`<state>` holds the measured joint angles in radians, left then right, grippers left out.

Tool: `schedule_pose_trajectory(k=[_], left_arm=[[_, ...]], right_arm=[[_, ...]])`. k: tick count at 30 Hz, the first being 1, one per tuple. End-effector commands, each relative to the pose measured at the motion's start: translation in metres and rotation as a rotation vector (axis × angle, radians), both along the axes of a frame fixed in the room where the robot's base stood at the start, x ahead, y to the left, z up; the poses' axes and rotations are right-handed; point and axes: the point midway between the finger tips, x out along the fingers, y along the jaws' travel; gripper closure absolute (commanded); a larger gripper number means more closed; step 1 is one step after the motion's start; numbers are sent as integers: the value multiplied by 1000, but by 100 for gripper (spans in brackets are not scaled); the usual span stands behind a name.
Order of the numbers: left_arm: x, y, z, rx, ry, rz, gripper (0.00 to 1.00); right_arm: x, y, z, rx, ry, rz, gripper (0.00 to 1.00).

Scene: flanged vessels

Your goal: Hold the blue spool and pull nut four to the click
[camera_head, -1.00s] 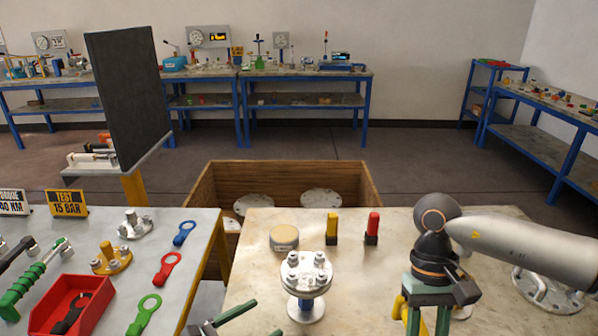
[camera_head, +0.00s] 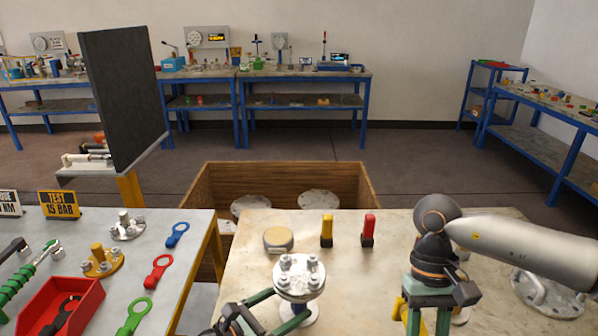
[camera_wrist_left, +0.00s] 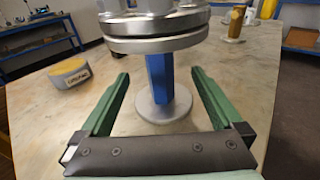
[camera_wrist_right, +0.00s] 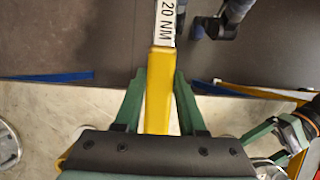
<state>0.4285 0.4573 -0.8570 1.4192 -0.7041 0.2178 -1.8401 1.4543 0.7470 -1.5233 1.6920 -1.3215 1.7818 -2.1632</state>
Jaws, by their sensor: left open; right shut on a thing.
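The flanged vessel (camera_head: 299,273) stands upright near the front of the stone-topped bench, with several nuts on its top flange. Its blue spool (camera_wrist_left: 160,80) shows under the paired flanges in the left wrist view. No nut number is legible. My left gripper (camera_head: 288,306) is open, its green fingers on either side of the spool with a gap to each; it also shows in the left wrist view (camera_wrist_left: 160,75). My right gripper (camera_head: 427,322) is shut on the yellow handle of a torque wrench (camera_wrist_right: 161,85) marked 20 NM. The wrench's far end is out of view.
A round tan-topped puck (camera_head: 278,239), a yellow block (camera_head: 327,231) and a red block (camera_head: 368,231) stand behind the vessel. The left bench holds a red tray (camera_head: 62,305) and coloured ring spanners (camera_head: 158,272). A wooden crate (camera_head: 285,180) stands beyond the benches.

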Motion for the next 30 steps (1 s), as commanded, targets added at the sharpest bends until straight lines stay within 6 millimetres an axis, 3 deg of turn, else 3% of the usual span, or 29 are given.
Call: schedule_pose_trajectory(k=[6, 19, 30], left_arm=[[12, -15, -3, 0, -1, -1, 0], [15, -19, -3, 1, 0, -1, 0], [15, -18, -3, 1, -1, -1, 42]], right_arm=[[0, 0, -8, 1, -1, 1, 100], [0, 0, -8, 1, -1, 1, 100], [0, 0, -8, 1, -1, 1, 100]])
